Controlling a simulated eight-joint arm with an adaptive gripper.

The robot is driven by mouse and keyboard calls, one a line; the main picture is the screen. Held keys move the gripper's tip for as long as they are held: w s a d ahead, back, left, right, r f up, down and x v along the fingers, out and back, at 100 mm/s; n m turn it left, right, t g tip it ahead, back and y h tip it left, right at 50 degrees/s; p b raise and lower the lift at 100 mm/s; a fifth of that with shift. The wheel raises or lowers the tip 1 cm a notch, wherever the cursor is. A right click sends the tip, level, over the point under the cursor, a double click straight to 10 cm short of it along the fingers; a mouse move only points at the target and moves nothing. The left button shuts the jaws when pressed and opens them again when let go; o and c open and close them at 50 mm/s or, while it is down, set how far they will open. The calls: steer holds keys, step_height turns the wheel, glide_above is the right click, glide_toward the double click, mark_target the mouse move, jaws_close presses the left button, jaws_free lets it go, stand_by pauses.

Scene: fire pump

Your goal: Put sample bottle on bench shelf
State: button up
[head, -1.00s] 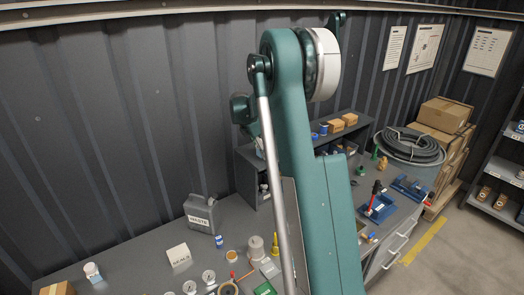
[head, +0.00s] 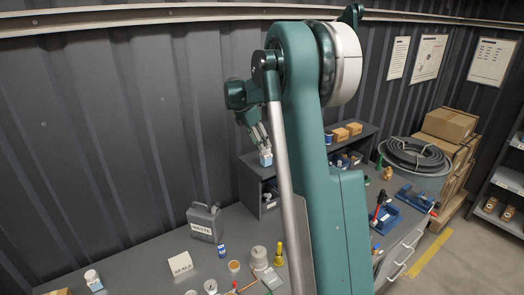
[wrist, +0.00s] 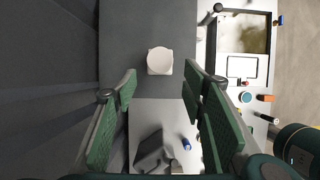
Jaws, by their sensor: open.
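In the wrist view the bottle (wrist: 160,60) is seen from above as a pale round top over a dark flat surface, apparently the shelf top. My gripper (head: 260,135) is above the bottle in the head view. In the wrist view my gripper (wrist: 158,84) is open, its green-padded fingers apart, with the bottle centred in line with the gap. Whether the fingers touch it is not clear.
A grey waste can (head: 205,222) stands on the bench left of the shelf. Cardboard boxes (head: 347,132) occupy the shelf's right part. A white container (head: 93,280) stands at the bench's left. The dark corrugated wall (head: 120,130) is close behind.

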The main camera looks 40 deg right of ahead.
steer(key=shift+v, duration=0.85)
steer(key=shift+a, duration=0.1)
steer(key=s+a+r+m+t+y, duration=0.15)
steer(key=s+a+r+m, duration=0.25)
steer(key=s+a, duration=0.65)
steer(key=s+a+r+m+t, duration=0.2)
steer(key=s+a+r+m, duration=0.2)
steer(key=s+a, duration=0.65)
steer(key=s+a+f+m+t+y, duration=0.1)
steer(key=s+a+f+m, duration=0.3)
steer(key=s+a, duration=0.5)
steer(key=s+a+f+m+t+y, duration=0.2)
steer(key=s+a+f+m, duration=0.3)
steer(key=s+a, duration=0.4)
steer(key=s+m, duration=0.1)
steer(key=s, duration=0.4)
steer(key=shift+s+f+t, duration=0.2)
steer(key=shift+s+t, duration=0.15)
